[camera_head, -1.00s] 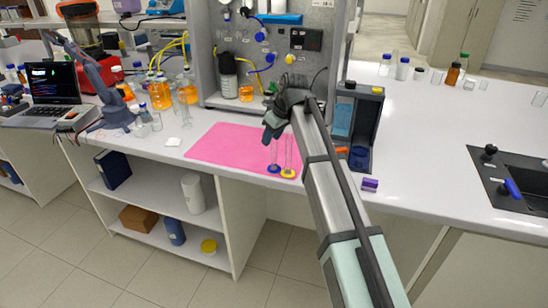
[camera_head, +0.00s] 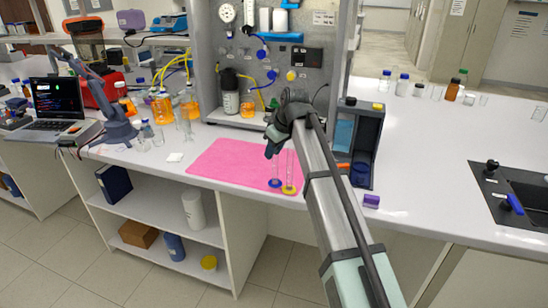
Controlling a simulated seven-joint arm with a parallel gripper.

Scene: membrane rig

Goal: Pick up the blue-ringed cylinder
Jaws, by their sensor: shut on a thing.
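The blue-ringed cylinder (camera_head: 275,183) is a thin clear tube with a blue ring at its foot. It looks upright over the front part of the pink mat (camera_head: 225,165). My gripper (camera_head: 272,153) comes down from above and is shut on its upper part. The fingertips are small and dark, so the exact grip is hard to see. I cannot tell whether the foot touches the mat. A similar clear cylinder with a yellow ring (camera_head: 289,189) stands close by on the right, near the mat's front edge.
A dark open-fronted box (camera_head: 372,120) and a purple block (camera_head: 371,201) stand right of my arm. Behind the mat is a grey panel rig (camera_head: 300,75) with a black-capped bottle (camera_head: 230,95). Glassware and orange flasks (camera_head: 163,108) stand left. The mat's left part is clear.

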